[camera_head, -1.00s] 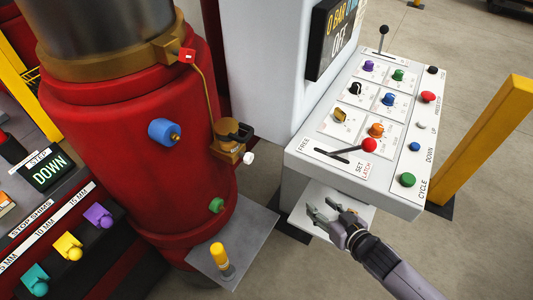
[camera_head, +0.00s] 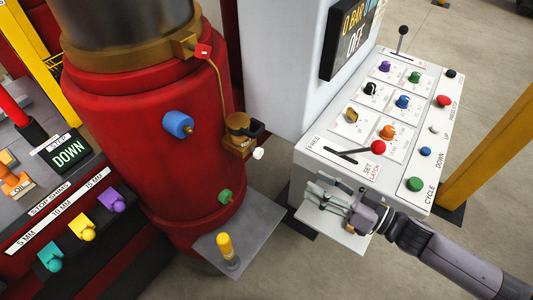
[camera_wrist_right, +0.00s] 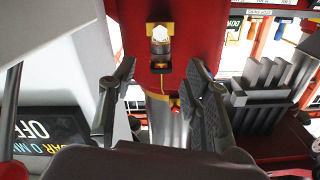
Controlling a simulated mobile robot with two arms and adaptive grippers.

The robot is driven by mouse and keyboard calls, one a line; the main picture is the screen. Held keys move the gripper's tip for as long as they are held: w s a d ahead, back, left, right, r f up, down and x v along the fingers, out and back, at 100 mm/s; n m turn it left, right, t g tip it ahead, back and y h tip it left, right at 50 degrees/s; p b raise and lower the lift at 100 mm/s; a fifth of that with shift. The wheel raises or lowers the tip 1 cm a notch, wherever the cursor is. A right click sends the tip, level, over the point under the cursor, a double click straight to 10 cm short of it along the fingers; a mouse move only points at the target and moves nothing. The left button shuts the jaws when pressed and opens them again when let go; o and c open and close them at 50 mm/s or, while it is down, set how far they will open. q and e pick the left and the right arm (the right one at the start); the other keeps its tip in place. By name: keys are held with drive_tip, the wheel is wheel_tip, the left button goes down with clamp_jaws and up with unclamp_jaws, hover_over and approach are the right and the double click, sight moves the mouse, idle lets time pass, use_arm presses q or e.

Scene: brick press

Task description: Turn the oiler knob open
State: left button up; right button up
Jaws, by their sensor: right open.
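The oiler (camera_head: 238,132) is a small brass body with a dark top on the right side of the red cylinder (camera_head: 140,110). Its white knob (camera_head: 258,153) sticks out to the lower right. In the right wrist view the white knob (camera_wrist_right: 160,34) faces me ahead, beyond the fingertips. My right gripper (camera_head: 318,202) is open and empty, below the console's front-left corner and right of the oiler, clear of it. Its spread fingers also show in the wrist view (camera_wrist_right: 160,72). My left gripper is not in view.
The white console (camera_head: 330,165) has a red-tipped lever (camera_head: 378,147) just above my right gripper. A blue knob (camera_head: 178,124) and a green knob (camera_head: 224,196) sit on the cylinder. A yellow-handled post (camera_head: 225,250) stands on a grey plate. Open floor lies between cylinder and console.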

sight(261, 153)
drive_tip(key=p+x, duration=0.3)
drive_tip(key=x, duration=1.2)
drive_tip(key=shift+w+a+p, duration=0.25)
drive_tip(key=shift+a+p, duration=0.05)
clamp_jaws()
